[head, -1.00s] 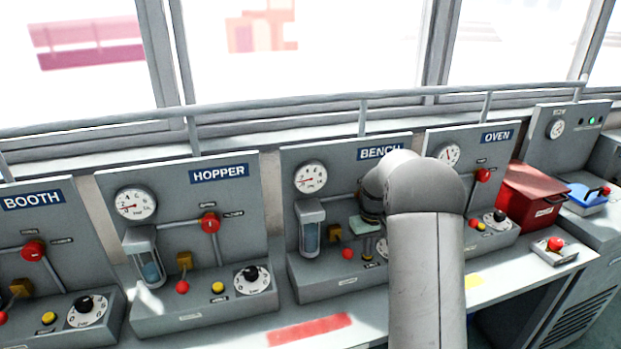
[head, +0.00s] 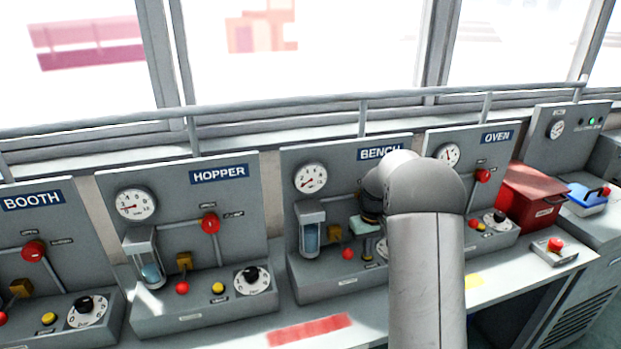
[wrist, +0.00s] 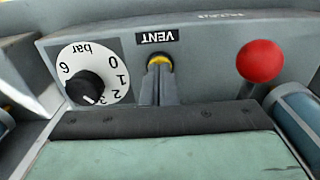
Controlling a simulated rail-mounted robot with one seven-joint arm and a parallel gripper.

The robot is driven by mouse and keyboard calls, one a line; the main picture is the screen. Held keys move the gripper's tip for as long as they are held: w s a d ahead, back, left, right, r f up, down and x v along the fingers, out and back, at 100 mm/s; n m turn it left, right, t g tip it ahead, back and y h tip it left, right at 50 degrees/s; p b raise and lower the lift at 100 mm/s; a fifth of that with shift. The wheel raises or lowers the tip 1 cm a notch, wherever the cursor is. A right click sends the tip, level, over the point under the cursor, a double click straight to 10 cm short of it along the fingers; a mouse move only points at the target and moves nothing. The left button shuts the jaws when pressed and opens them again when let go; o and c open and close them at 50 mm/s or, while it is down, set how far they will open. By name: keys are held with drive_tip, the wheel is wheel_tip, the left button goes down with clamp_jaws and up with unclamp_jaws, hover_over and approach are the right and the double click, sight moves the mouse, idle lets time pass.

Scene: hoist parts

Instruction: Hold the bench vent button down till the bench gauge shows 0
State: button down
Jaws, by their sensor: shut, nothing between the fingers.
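The bench gauge (head: 310,178) is a round white dial at the upper left of the BENCH panel (head: 340,165). Its needle points to the lower left, near the low end of the scale; the digits are too small to read exactly. In the wrist view the yellow vent button (wrist: 159,59) sits under an upside-down VENT label (wrist: 157,37). My gripper (wrist: 160,70) is shut and empty, its fingertips against the button and partly covering it. In the head view my arm hides the button and the fingertips.
A black bar knob on a white dial (wrist: 92,77) is left of my fingers in the wrist view. A red ball knob (wrist: 259,61) and a glass cylinder (wrist: 301,112) are to the right. HOPPER (head: 190,215) and OVEN (head: 497,138) panels flank the bench panel.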

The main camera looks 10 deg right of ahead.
drive_tip(key=shift+r+p, duration=2.1)
drive_tip(key=shift+r, duration=1.4)
drive_tip(key=shift+s, duration=0.15)
drive_tip(key=s+r+b, duration=0.2)
drive_tip(key=s+r, duration=0.1)
drive_tip(key=s, duration=0.6)
drive_tip(key=shift+s+d, duration=0.3)
drive_tip(key=shift+s, duration=0.1)
drive_tip(key=s+a+r, duration=0.4)
drive_tip(key=s+a, duration=0.6)
drive_tip(key=a, duration=0.1)
drive_tip(key=s+a+f, duration=0.1)
drive_tip(key=s+a, duration=0.2)
drive_tip(key=s, duration=0.4)
drive_tip(key=s+a+f, duration=0.1)
drive_tip(key=s+a, duration=0.2)
drive_tip(key=s, duration=0.3)
drive_tip(key=shift+s+a+m+t, duration=0.3)
drive_tip(key=shift+s+a+t, duration=0.1)
